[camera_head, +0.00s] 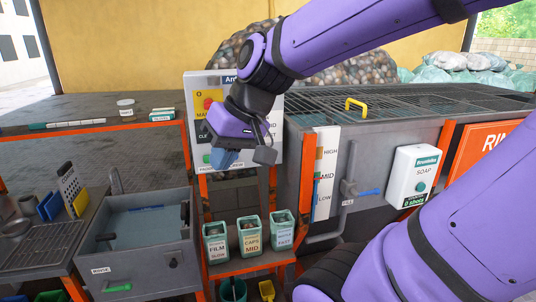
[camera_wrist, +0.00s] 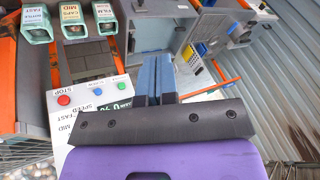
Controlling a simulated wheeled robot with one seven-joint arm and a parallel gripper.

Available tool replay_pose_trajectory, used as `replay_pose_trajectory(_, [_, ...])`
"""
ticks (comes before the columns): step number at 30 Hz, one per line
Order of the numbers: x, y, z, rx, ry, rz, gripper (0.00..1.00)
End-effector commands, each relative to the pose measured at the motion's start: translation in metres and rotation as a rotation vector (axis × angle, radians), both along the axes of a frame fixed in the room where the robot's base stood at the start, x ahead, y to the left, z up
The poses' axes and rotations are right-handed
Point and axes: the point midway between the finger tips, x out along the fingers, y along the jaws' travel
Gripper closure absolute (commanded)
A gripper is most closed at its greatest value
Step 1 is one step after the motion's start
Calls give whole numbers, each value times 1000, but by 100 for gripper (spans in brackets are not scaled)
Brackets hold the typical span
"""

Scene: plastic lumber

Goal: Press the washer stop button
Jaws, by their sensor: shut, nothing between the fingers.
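A white control panel (camera_head: 197,82) stands in the middle of the head view, partly hidden by my gripper. In the wrist view the panel (camera_wrist: 82,156) shows a red button (camera_wrist: 64,100) marked STOP, a blue button (camera_wrist: 98,91) and a green button (camera_wrist: 124,86). In the head view a red switch on yellow (camera_head: 209,103) and a green button (camera_head: 207,158) show at the panel's left side. My gripper (camera_head: 225,158) is in front of the panel, blue fingers pointing down. In the wrist view its fingers (camera_wrist: 155,78) are together and empty, right of the STOP button, apparently apart from it.
A grey sink (camera_head: 150,218) is below left. Several labelled bins (camera_head: 251,236) stand on a low orange-edged shelf below the panel. A grey tank with a grating (camera_head: 400,101) and a soap dispenser (camera_head: 416,176) are to the right. A table (camera_head: 90,135) is at left.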

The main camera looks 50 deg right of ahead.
Motion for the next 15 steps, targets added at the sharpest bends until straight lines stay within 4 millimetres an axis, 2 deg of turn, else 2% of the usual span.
replay_pose_trajectory(1, [16,-5,-7,66,15,-37,100])
replay_pose_trajectory(5, [54,-19,-18,224,3,-133,100])
replay_pose_trajectory(8, [84,-39,-30,328,-21,-231,100])
replay_pose_trajectory(11, [112,-67,-44,414,-56,-345,100])
replay_pose_trajectory(15, [145,-117,-72,499,-115,-530,100])
